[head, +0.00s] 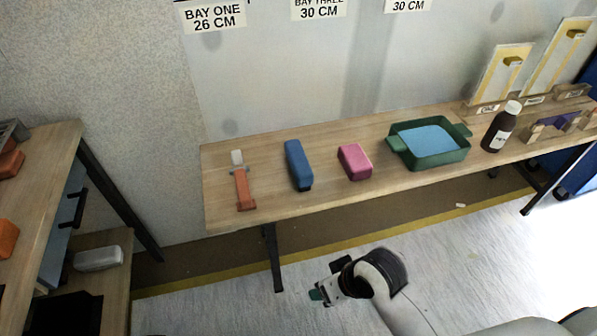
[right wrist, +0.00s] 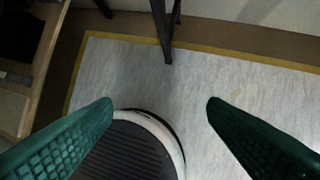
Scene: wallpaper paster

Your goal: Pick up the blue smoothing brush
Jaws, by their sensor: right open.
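The blue smoothing brush (head: 298,164) lies on the long wooden table, between an orange-handled tool and a pink block. My right gripper (head: 318,295) is in front of the table and below its top, well apart from the brush. In the right wrist view its two green fingers are spread wide, and the gripper (right wrist: 160,108) is empty above the floor. The brush is not in the right wrist view. My left gripper is not in view.
On the long table (head: 225,205) are the orange-handled tool (head: 243,188), the pink block (head: 354,162), a green tray (head: 440,160) with blue inside, and a dark bottle (head: 501,128). Another bench (head: 55,150) stands at the left. Floor before the table is clear.

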